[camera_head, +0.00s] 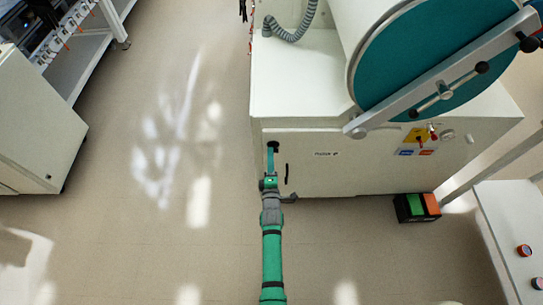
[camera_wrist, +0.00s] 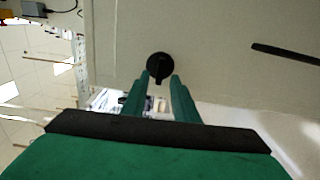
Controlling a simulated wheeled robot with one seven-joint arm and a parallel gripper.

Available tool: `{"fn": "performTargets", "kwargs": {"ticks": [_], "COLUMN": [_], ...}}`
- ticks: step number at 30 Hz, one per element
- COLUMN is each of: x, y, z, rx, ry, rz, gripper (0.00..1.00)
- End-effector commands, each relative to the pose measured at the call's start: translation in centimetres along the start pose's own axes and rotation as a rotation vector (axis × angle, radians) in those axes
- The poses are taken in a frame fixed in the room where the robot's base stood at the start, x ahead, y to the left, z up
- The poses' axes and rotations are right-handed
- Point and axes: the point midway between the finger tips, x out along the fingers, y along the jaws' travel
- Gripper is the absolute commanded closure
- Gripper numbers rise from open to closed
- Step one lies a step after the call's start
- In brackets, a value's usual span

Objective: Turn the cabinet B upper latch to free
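A black round latch (camera_wrist: 160,66) with a short bar sits on a pale cabinet door, in the upper middle of the wrist view. Its bar points down in that picture. In the head view the latch (camera_head: 273,146) is a dark spot at the door's upper left, partly hidden by my gripper. My gripper (camera_head: 271,162) reaches toward it. In the wrist view its two green fingers (camera_wrist: 160,82) are apart, with nothing held; their tips are just short of or beside the latch, and I cannot tell whether they touch. The cabinet door (camera_head: 345,175) looks closed.
A black bar handle (camera_head: 286,173) is on the door right of my gripper; it also shows in the wrist view (camera_wrist: 285,53). A large teal round hatch (camera_head: 430,60) is above. A black, green and orange box (camera_head: 417,207) lies by the cabinet. The floor at left is clear.

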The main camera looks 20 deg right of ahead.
Motion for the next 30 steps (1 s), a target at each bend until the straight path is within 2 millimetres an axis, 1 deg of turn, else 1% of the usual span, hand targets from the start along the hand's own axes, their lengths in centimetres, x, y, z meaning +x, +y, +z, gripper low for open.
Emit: {"fn": "performTargets", "kwargs": {"ticks": [9,15,18,21,30], "x": [-5.6,-8.6,-9.4,-9.9,-10.1], "y": [-0.1,-0.1,0.0,0.1,0.1], "z": [-0.1,0.1,0.0,0.1,-0.2], "rx": [-0.001,-0.002,-0.001,0.0,-0.001], "ry": [0.002,0.001,0.001,0.0,0.006], "rz": [-0.002,-0.001,-0.001,0.001,0.001], "gripper": [0.73,0.73,0.73,0.73,0.73]}}
